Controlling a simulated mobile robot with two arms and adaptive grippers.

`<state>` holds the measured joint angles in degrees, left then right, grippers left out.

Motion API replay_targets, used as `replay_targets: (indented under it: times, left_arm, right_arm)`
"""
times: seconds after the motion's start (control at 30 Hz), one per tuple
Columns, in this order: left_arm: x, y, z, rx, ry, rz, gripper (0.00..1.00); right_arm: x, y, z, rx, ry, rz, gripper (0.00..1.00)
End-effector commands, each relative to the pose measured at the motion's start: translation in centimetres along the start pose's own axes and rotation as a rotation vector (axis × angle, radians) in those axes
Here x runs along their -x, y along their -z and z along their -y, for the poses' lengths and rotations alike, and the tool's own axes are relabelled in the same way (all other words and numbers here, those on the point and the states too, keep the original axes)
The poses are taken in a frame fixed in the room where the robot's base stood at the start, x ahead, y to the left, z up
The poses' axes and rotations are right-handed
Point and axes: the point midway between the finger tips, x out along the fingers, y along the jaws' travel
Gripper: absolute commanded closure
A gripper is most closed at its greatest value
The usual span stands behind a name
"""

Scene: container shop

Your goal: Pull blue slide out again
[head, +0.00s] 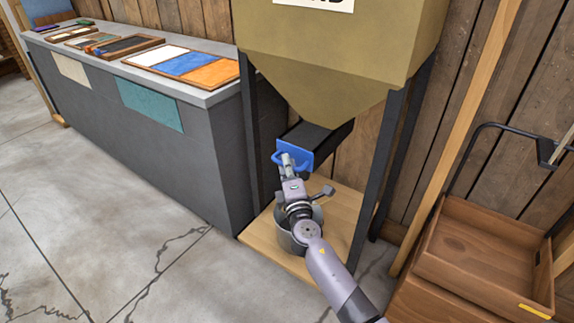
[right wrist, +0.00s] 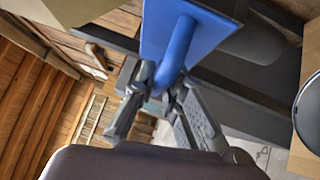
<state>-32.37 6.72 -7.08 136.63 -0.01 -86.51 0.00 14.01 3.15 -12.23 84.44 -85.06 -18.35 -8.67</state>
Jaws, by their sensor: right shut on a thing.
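The blue slide (head: 307,150) is a flat blue plate with a bar handle, set at the mouth of the dark chute under the tan hopper (head: 340,50). In the right wrist view the blue slide (right wrist: 185,35) fills the top middle, with its handle running down between my fingers. My right gripper (head: 287,162) is shut on the handle of the slide. In the right wrist view the fingers of my right gripper (right wrist: 165,97) sit on both sides of the handle. A grey metal pot (head: 290,238) stands below, partly hidden by my right arm. My left gripper is out of view.
The pot stands on a wooden base board (head: 335,225) between the hopper's dark legs (head: 382,150). A grey counter (head: 150,130) with colour sample trays is at the left. Wooden crates (head: 480,250) stand at the right. The concrete floor at the front left is clear.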

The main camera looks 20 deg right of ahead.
Motion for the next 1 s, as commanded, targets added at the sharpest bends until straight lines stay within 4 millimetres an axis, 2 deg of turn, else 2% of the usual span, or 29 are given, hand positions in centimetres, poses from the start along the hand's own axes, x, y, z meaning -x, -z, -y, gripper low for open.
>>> replay_targets:
  times: [0.33,0.53,0.7,1.0]
  left_arm:
    - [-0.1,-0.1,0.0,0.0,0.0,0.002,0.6]
    - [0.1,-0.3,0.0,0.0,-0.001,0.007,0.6]
    - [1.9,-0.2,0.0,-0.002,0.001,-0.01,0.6]
    - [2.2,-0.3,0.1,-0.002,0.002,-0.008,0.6]
  right_arm:
    - [0.2,0.2,0.1,-0.003,0.002,-0.001,1.0]
    - [2.9,3.0,-0.5,-0.008,0.003,-0.005,1.0]
    - [4.9,4.9,-1.0,-0.006,0.003,-0.003,1.0]
    - [5.3,5.4,-1.2,-0.004,0.003,-0.005,1.0]
